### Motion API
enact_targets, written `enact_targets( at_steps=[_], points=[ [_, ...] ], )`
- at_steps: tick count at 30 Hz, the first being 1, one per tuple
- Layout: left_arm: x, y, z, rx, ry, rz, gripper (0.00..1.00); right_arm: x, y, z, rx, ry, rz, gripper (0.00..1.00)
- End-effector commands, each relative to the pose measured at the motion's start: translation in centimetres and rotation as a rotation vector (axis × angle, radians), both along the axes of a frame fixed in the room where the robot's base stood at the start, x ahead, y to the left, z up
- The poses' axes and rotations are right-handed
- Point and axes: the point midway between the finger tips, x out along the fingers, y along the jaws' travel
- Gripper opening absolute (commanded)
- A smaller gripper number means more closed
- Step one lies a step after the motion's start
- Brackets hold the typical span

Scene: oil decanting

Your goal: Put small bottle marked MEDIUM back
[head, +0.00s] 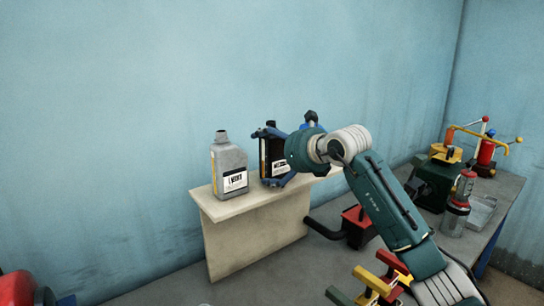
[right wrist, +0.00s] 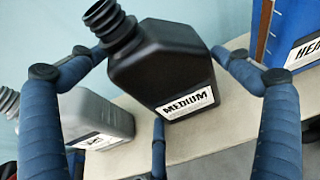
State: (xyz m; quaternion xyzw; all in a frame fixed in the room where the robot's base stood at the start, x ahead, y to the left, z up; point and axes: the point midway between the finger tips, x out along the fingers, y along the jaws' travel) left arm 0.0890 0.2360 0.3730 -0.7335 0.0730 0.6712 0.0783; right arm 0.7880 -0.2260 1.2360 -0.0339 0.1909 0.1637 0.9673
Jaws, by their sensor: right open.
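The black bottle marked MEDIUM (head: 271,150) stands upright on a pale raised shelf (head: 260,204) against the wall. Its label and ribbed, uncapped neck show clearly in the right wrist view (right wrist: 165,65). My right gripper (head: 270,158) is open, with its blue fingers around the bottle; in the right wrist view, fingers lie on both sides of it and one lies below the label. I cannot tell whether any finger touches it. My left gripper is not in view.
A grey bottle (head: 230,168) stands close on the left of the black one. A blue container (right wrist: 296,40) stands on its right. A table with a red funnel-like can (head: 358,226), a glass jar (head: 455,215) and colored-handled tools lies right and below.

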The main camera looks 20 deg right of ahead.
Motion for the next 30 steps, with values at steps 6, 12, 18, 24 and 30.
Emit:
enact_targets(
  at_steps=[6,12,18,24,30],
  points=[
    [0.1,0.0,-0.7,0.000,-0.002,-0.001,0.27,-1.5,-0.7,0.7,-0.002,-0.004,-0.001,1.00],
    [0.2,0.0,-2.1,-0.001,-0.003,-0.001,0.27,-5.3,-2.0,2.2,-0.003,-0.005,-0.001,1.00],
    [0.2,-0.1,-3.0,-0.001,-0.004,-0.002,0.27,-8.6,-3.1,3.8,-0.003,-0.004,-0.002,1.00],
    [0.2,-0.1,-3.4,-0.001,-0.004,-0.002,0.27,-10.3,-3.6,4.6,-0.001,0.000,0.000,1.00],
    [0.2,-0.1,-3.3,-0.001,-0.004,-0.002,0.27,-10.5,-3.6,4.7,0.000,0.000,0.001,1.00]
  ],
)
